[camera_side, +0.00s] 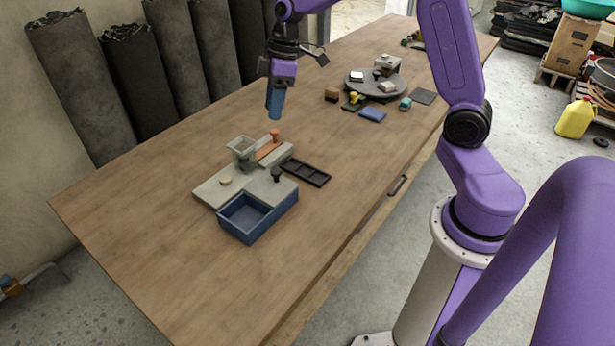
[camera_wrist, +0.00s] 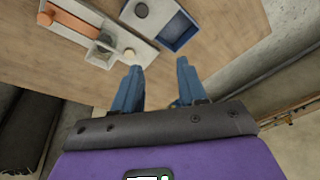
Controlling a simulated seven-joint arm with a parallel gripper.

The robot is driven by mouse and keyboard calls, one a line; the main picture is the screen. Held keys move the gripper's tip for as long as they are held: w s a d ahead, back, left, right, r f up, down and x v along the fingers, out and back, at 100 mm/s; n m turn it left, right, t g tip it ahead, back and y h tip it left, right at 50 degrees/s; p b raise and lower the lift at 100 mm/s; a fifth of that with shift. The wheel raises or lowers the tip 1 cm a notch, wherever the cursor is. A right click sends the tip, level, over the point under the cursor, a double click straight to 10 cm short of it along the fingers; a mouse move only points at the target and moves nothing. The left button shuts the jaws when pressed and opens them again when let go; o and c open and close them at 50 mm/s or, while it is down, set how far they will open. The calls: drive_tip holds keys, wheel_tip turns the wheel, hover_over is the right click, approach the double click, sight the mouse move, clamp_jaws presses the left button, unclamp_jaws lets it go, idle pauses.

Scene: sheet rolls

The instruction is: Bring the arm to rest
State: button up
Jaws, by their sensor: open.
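My gripper (camera_side: 275,103) hangs above the wooden table (camera_side: 140,215), fingers pointing down, behind the grey fixture in the side view. In the wrist view its two blue fingers (camera_wrist: 157,88) stand apart with nothing between them, so it is open and empty. My purple arm reaches over the table from the right of the side view.
A grey fixture (camera_side: 208,191) carries a clear box (camera_side: 242,150) and an orange peg (camera_side: 275,134). A blue tray (camera_side: 258,220) and a black slotted tray (camera_side: 305,172) adjoin it. A round turntable (camera_side: 375,84) with small parts stands farther back. The near-left tabletop is clear.

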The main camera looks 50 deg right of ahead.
drive_tip(key=s+a+r+n+g+h, duration=0.1)
drive_tip(key=s+a, duration=0.3)
drive_tip(key=s, duration=0.8)
drive_tip(key=s+a+r+n+h, duration=0.1)
drive_tip(key=s+a, duration=0.3)
drive_tip(key=s, duration=0.7)
drive_tip(key=s+d+f, duration=0.1)
drive_tip(key=s+d, duration=0.1)
drive_tip(key=s, duration=0.6)
drive_tip(key=shift+d+f, duration=0.35)
drive_tip(key=shift+d, duration=0.05)
